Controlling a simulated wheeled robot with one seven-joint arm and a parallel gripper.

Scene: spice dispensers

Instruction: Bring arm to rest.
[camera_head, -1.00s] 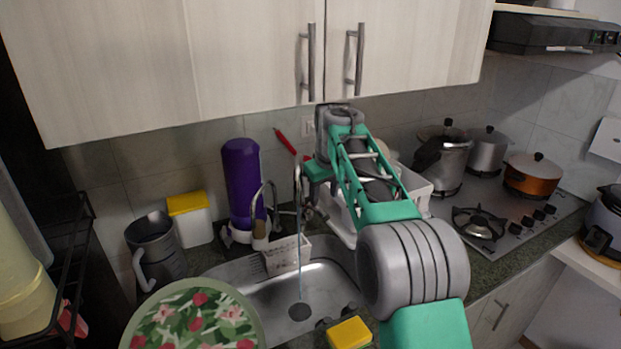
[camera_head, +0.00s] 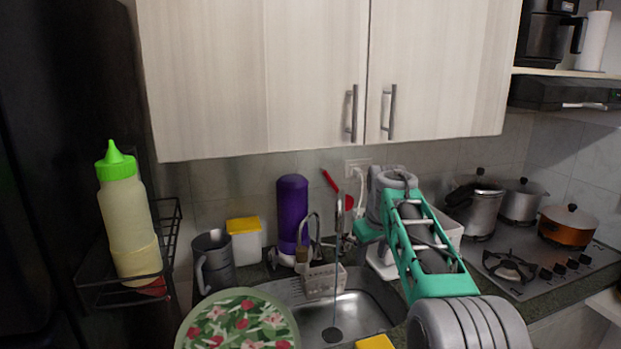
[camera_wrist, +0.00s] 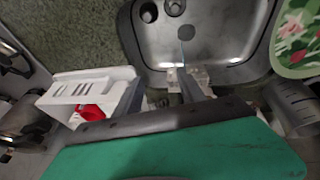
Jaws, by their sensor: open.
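My arm (camera_head: 425,235), green and grey, reaches from the lower right over the counter beside the sink and bends at a grey joint below the cabinets. My gripper is mostly hidden behind the arm in the head view. In the wrist view my gripper (camera_wrist: 160,92) shows two grey fingers spread apart beyond its dark and green body. I see nothing held between them. The fingers point towards the steel sink (camera_wrist: 222,60), over the small perforated caddy at its edge.
A white dish rack (camera_wrist: 85,92) is close to the gripper. The faucet (camera_head: 338,250), purple bottle (camera_head: 293,208), and grey pitcher (camera_head: 213,262) stand by the sink. A bottle with a green cap (camera_head: 128,220) is on a black rack at left. Pots stand on the stove (camera_head: 540,262) at right.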

